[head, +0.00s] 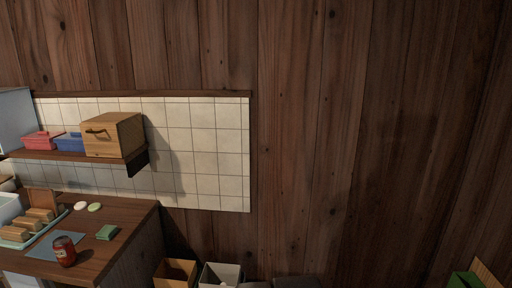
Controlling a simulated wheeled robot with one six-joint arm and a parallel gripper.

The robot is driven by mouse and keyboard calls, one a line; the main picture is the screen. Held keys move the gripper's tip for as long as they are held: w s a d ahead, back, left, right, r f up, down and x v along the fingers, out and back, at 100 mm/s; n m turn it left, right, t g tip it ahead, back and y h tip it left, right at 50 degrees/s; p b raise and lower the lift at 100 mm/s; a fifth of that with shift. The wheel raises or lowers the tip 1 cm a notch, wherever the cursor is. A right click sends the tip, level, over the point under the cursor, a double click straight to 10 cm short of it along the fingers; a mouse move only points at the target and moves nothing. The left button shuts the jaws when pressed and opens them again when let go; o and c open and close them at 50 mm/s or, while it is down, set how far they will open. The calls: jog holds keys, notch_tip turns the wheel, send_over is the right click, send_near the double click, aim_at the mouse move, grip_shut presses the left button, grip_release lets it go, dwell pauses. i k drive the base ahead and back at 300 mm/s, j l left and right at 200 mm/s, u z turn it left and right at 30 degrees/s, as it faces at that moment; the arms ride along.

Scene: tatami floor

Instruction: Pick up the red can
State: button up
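A red can (65,251) stands near the front edge of the wooden counter (125,221) at the lower left of the head view. It is on or right beside a flat blue-grey sheet (45,245); I cannot tell exactly how much of its base rests on it. It looks roughly upright and has a darker label area. My gripper is not in view.
A tray (65,214) of bread-like blocks, two small oval pieces (94,206) and a green block (107,232) share the counter. A shelf (138,160) with containers hangs above. Open boxes (176,273) stand right of the counter. A green object (465,280) shows lower right.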

aim_at(63, 248)
jog(key=u, duration=1.7)
